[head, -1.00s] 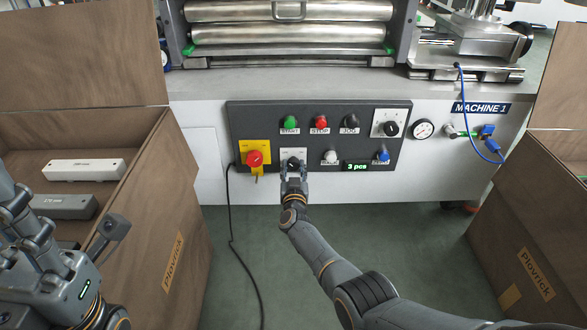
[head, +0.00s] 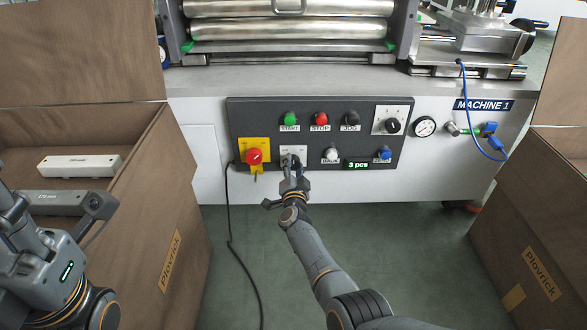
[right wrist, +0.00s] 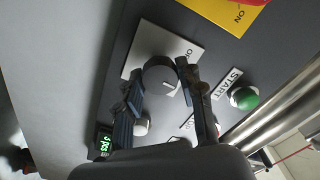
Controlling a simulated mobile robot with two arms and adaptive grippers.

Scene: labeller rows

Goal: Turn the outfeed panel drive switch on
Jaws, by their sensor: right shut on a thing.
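A white button (head: 331,154) and a "3 pcs" display (head: 357,164) are to the right. Open brown boxes stand left (head: 185,230) and right (head: 520,230). A black cable (head: 232,220) hangs left.

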